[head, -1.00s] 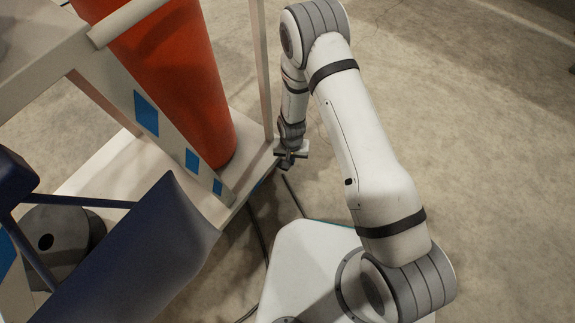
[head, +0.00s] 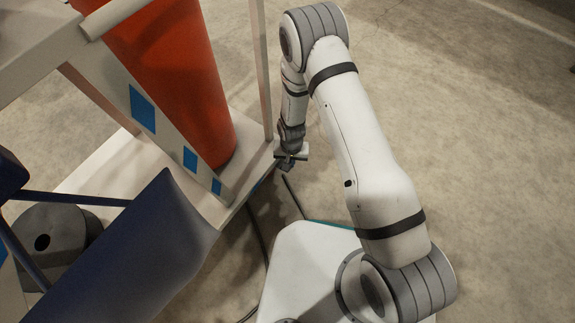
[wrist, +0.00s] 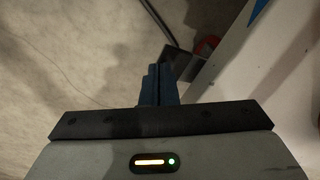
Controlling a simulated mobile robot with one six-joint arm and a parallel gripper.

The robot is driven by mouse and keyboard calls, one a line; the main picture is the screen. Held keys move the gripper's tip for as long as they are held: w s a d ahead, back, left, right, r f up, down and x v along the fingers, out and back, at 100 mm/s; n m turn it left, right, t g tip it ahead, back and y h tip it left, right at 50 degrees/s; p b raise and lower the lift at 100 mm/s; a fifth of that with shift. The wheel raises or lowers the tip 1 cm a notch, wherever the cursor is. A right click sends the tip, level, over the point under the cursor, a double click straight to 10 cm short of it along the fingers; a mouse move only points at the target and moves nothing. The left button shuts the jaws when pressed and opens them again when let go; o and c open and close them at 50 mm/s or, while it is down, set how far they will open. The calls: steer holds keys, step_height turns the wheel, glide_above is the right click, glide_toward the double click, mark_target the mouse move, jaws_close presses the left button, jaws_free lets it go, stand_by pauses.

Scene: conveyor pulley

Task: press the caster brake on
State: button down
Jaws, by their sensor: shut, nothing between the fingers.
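My gripper (wrist: 158,88) shows in the wrist view with its dark blue fingers together and nothing between them. In the head view my gripper (head: 289,163) is small, low beside the near right corner of the white cart deck (head: 250,172). In the wrist view a dark bracket-like part (wrist: 181,64) lies just beyond and right of the fingertips. A red rounded part (wrist: 207,45) sits behind it at the deck edge; it may belong to the caster. I cannot tell whether the fingers touch the dark part. The caster and its brake are not clearly seen in the head view.
A large orange cylinder (head: 178,75) stands on the cart, with a white upright post (head: 261,70) near my arm. A dark blue panel (head: 150,245) and a grey roller (head: 52,242) are at lower left. Black cables (head: 257,238) run on the floor. Open concrete lies right.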

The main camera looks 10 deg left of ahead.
steer(key=shift+f+b, duration=1.55)
steer(key=shift+f, duration=0.75)
steer(key=shift+r, duration=0.2)
steer(key=shift+r+p, duration=2.7)
steer(key=shift+r, duration=1.2)
